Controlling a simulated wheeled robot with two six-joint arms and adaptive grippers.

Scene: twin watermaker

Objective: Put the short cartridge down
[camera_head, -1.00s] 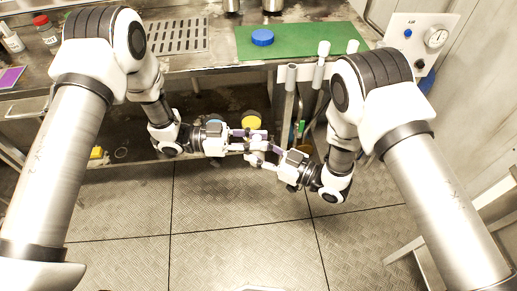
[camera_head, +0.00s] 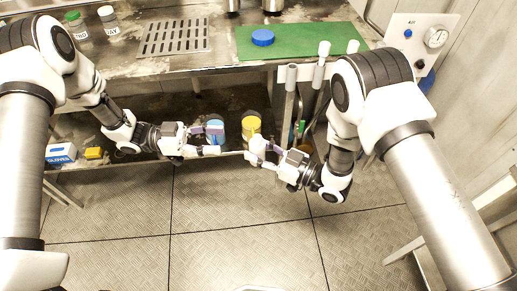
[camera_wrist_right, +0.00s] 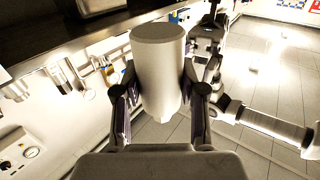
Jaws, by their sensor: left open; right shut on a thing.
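The short cartridge (camera_wrist_right: 158,70) is a plain white cylinder, large in the right wrist view. My right gripper (camera_wrist_right: 160,100) is shut on it, one finger pad on each side. In the head view the cartridge (camera_head: 257,146) is small and partly covered by the fingers of my right gripper (camera_head: 266,153), in front of the bench's lower shelf. My left gripper (camera_head: 212,140) is open and empty, to the left of the cartridge and apart from it.
A green mat (camera_head: 300,42) with a blue lid (camera_head: 262,37) lies on the bench, right of a drain grate (camera_head: 174,36). White-topped upright tubes (camera_head: 321,62) stand near my right arm. A blue can (camera_head: 219,124) and yellow can (camera_head: 251,124) are on the lower shelf.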

